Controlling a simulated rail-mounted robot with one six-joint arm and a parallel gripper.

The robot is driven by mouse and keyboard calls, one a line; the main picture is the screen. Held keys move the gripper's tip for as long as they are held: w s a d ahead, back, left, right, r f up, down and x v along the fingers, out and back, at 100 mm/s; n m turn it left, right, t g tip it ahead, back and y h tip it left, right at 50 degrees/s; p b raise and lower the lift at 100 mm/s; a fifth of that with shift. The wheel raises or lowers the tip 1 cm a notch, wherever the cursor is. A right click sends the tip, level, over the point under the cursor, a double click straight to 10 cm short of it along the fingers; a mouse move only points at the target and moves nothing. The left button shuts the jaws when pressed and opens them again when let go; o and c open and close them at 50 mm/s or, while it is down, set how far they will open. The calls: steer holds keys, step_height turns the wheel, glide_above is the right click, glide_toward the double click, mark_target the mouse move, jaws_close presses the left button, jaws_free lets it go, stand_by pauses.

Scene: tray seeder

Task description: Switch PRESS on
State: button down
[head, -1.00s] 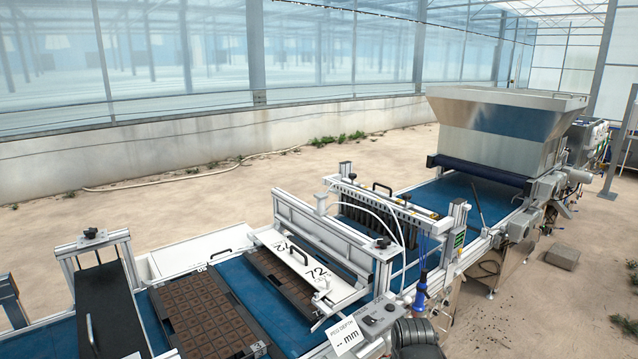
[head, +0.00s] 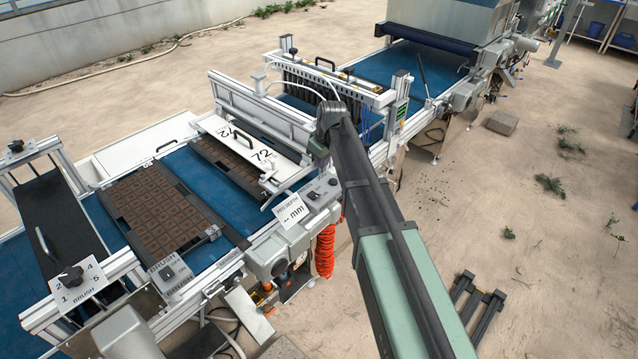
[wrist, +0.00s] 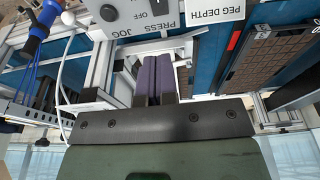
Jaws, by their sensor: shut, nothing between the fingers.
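The grey control panel (wrist: 130,24) with the words PRESS and JOG and an OFF mark shows at the top of the wrist view, cut by the frame edge. A dark round control (wrist: 108,12) sits on it; how it is set I cannot tell. In the head view the panel (head: 322,192) stands beside the PEG DEPTH display, with small dark controls on top. My gripper (wrist: 153,62) shows its two purple fingers together, shut and empty, apart from the panel and below it in the wrist picture. In the head view my arm hides the gripper.
The PEG DEPTH sign (head: 291,212) adjoins the panel. A white plate marked 72 (head: 250,147) lies over a dark tray on the blue belt. A brown cell tray (head: 160,208) and the BRUSH box (head: 170,272) are at left. Orange coiled hose (head: 325,250) hangs in front.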

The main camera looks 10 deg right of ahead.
steer(key=b, duration=1.1)
glide_above(318, 196)
steer(key=x, duration=0.3)
steer(key=s+x, duration=0.1)
steer(key=x, duration=0.3)
steer(key=s+d+x, duration=0.1)
steer(key=x, duration=0.3)
steer(key=shift+w+f, duration=0.1)
steer(key=shift+f, duration=0.15)
steer(key=f+b, duration=0.2)
steer(key=shift+s+d+f+b, duration=0.3)
steer(key=shift+s+f, duration=0.05)
steer(key=shift+s, duration=0.05)
steer(key=shift+r, duration=0.1)
